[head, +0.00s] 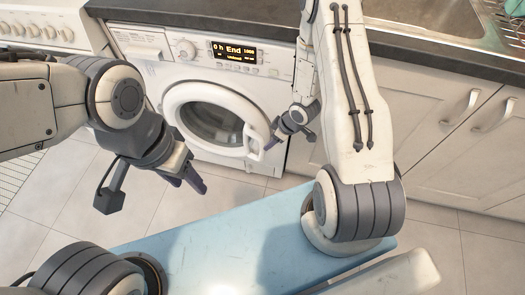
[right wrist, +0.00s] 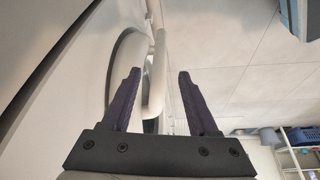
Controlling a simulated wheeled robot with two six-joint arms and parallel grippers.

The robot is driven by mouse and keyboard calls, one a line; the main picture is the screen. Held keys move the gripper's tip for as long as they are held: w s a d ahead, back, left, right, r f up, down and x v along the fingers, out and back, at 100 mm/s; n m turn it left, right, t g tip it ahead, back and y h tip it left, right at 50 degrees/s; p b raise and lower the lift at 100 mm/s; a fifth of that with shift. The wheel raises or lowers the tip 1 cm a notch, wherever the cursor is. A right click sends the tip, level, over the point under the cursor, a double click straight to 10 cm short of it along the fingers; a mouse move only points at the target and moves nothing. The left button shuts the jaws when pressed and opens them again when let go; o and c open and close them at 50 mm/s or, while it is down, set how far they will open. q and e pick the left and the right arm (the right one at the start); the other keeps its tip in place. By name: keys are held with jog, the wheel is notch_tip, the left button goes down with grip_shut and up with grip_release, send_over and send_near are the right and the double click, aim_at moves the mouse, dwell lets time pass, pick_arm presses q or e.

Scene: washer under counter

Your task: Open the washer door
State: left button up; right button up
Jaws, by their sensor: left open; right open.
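The white washer (head: 140,42) stands under the dark counter. Its round door (head: 180,95) has a white ring and dark glass, and looks closed or nearly so; I cannot tell exactly. My right gripper (head: 272,141) is open at the door's right edge, by the handle side. My left gripper (head: 192,176) is open and empty, in front of the door's lower left.
The washer's control panel (head: 235,50) is lit and reads "End". White cabinets (head: 455,130) stand to the right, below a sink (head: 430,15). A white appliance with knobs (head: 35,30) is at the left. Tiled floor (head: 140,205) lies free before the washer.

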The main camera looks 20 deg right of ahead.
jog(key=b+x, duration=0.2)
jog(key=x, duration=0.7)
jog(key=shift+w+a+f, duration=0.1)
jog(key=shift+f, duration=0.3)
grip_shut()
dwell(0.9)
